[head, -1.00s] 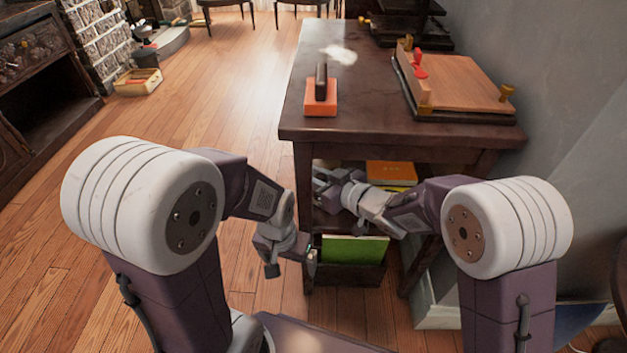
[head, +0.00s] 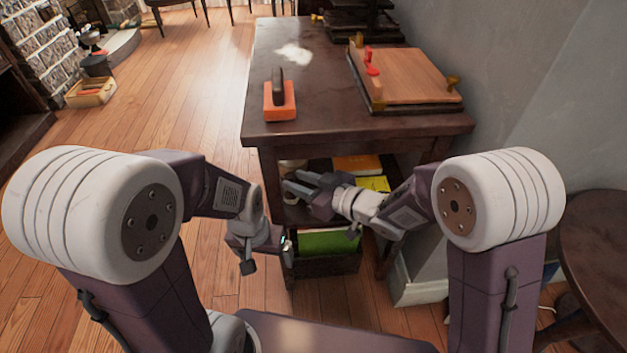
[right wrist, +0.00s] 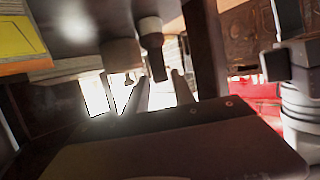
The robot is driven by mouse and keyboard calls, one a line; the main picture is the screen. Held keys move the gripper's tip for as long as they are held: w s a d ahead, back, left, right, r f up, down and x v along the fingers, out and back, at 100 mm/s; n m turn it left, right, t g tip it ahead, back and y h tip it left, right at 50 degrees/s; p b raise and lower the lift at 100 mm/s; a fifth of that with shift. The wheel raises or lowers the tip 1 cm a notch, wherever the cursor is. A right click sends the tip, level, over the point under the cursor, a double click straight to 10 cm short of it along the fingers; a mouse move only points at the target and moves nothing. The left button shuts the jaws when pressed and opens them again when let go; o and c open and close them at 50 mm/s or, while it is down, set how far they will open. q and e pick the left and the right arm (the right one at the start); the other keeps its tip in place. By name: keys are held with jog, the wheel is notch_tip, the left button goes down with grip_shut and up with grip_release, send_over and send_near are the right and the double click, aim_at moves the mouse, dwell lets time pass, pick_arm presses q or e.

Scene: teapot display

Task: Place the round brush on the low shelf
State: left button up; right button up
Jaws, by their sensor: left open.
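My right gripper (head: 296,184) is at the shelf opening under the desk, its two fingers apart. In the right wrist view its fingers (right wrist: 160,92) show a gap with nothing clearly gripped. A pale rounded thing (head: 291,165) lies just behind these fingers on the shelf. It may be the round brush, but it is partly hidden. The right wrist view shows a grey-tan cylinder (right wrist: 122,53) and a dark tapered piece with a pale collar (right wrist: 151,40) beyond the fingers; I cannot tell which is the brush. My left gripper (head: 268,258) is open and empty, left of the lower bin.
The dark desk (head: 320,110) carries an orange block with a dark handle (head: 280,98) and a wooden board (head: 410,75). Orange (head: 357,163) and yellow books (head: 372,184) lie on the shelf. A green book (head: 328,242) stands below. A round table (head: 605,235) is at right.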

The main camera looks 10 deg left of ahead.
jog(key=b+v, duration=0.2)
jog(key=v, duration=0.3)
jog(key=shift+s+d, duration=0.2)
jog(key=shift+d, duration=0.15)
